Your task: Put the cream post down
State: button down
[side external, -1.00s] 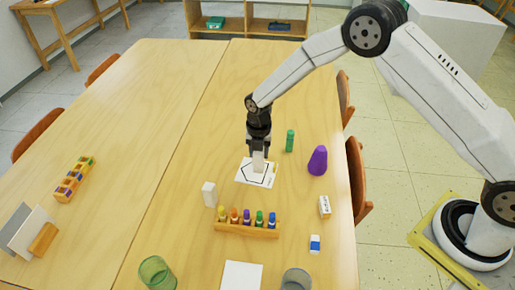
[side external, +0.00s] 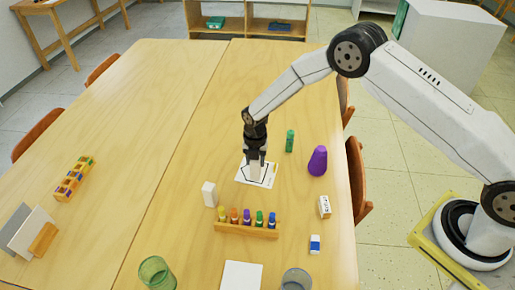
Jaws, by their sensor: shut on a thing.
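The cream post (side external: 256,172) stands upright between the fingers of my gripper (side external: 255,161), which is shut on it. The post is over the white card with black outline marks (side external: 244,178) on the table. Its upper part is hidden by the fingers. I cannot tell whether its base touches the card.
A white block (side external: 209,194) stands to the left, near a wooden rack of coloured bottles (side external: 246,230). A green cylinder (side external: 290,141) and a purple tapered piece (side external: 318,161) stand to the right.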

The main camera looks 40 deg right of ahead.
jog(key=shift+f, duration=0.15)
jog(key=shift+c, duration=1.2)
grip_release()
notch_tip(320, 180, up, 12)
dwell(0.4)
